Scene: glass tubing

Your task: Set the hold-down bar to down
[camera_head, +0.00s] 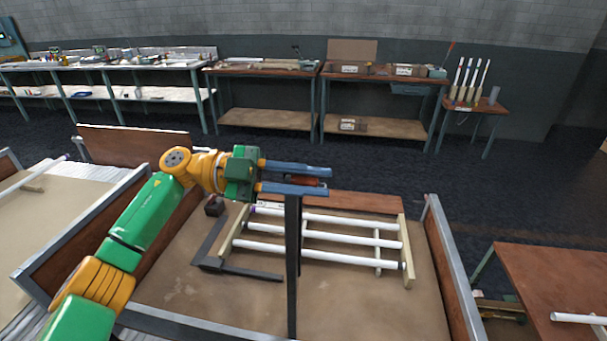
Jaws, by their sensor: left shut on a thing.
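My left gripper (312,180) reaches in from the left, above the wooden tray (370,312). Its two blue fingers are shut on a red handle (308,181). The handle appears to belong to the hold-down bar (292,265), a dark bar that runs from the gripper down the picture to near the tray's front edge. The bar's far end is partly hidden by the fingers. Behind it, white glass tubes (340,254) lie across a pale wooden rack (408,255). My right gripper is out of view.
A dark angled frame (240,270) lies in the tray, left of the rack. Metal-edged side walls (450,265) bound the tray. Another table (560,275) with a white tube stands at right. Workbenches (265,70) line the back wall, with open floor between.

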